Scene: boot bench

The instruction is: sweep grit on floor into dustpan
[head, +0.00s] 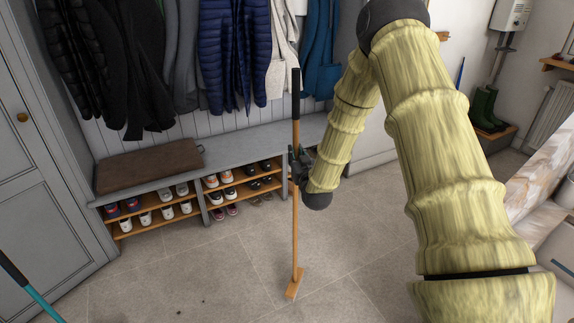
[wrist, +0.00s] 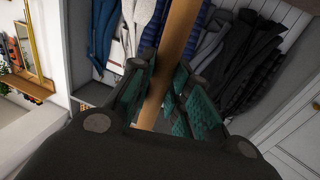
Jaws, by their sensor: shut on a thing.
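My gripper (head: 299,165) is shut on the wooden handle of a broom (head: 295,230), about midway up. The broom stands nearly upright in front of the bench, with a black grip at the top and a small wooden head low near the floor. Whether the head touches the floor I cannot tell. In the wrist view, the teal-padded fingers (wrist: 165,100) sit on both sides of the handle (wrist: 176,45). A few dark specks, perhaps grit (head: 178,312), lie on the floor at the bottom left. No dustpan pan shows; a teal pole (head: 38,302) with a black end enters at lower left.
A grey boot bench (head: 245,140) with shoes on its shelves and a brown cushion (head: 150,165) stands along the back wall under hanging coats. A grey cupboard (head: 45,160) is at left. Green boots (head: 486,108) stand at back right. The middle floor is open.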

